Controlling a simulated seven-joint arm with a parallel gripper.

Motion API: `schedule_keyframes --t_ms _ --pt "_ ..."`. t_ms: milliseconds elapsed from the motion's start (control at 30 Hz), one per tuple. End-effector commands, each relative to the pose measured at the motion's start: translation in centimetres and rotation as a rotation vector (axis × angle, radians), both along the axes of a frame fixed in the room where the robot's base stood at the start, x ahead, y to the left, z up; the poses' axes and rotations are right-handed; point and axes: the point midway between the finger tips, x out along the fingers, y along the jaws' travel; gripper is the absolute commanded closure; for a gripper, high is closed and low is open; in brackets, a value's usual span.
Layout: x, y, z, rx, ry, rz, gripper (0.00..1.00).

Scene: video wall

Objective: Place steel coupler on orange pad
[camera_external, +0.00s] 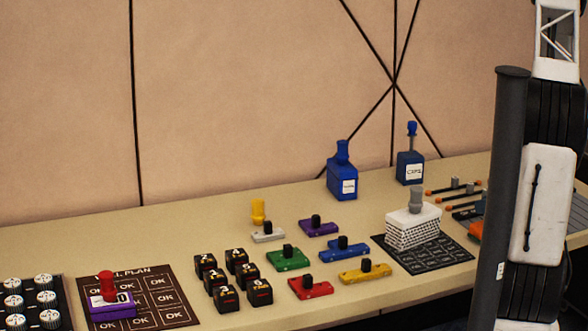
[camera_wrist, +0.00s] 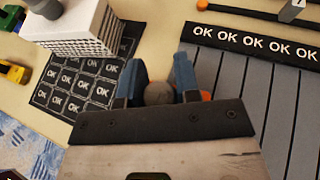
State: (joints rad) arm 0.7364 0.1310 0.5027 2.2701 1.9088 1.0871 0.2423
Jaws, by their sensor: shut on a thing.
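In the wrist view my gripper (camera_wrist: 158,88) has its two blue fingers closed on a round grey piece, the steel coupler (camera_wrist: 158,93). Only the coupler's top shows; its lower part is hidden by the gripper body. In the external view my arm covers the right side, and neither gripper nor coupler can be made out. An orange patch, likely the orange pad (camera_external: 475,231), shows just left of my arm. A small bit of orange (camera_wrist: 206,96) shows beside the right finger in the wrist view; most of it is hidden.
A white block (camera_external: 412,228) with a grey knob stands on a black OK mat (camera_external: 449,252), left of my gripper. A grey slatted panel (camera_wrist: 225,72) with an OK strip lies right. Orange-ended rods (camera_external: 455,189) lie behind. Blue bottles (camera_external: 342,177) stand at the back.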

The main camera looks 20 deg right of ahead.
Motion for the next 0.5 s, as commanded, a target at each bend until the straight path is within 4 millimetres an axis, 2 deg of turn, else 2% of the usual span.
schedule_keyframes --t_ms 367,400,500 --pt "0.0 0.0 -0.23 0.0 0.0 0.0 0.93" --pt "0.0 -0.01 -0.21 0.0 0.0 0.0 0.65" --pt "0.0 0.0 -0.21 0.0 0.0 0.0 0.5"
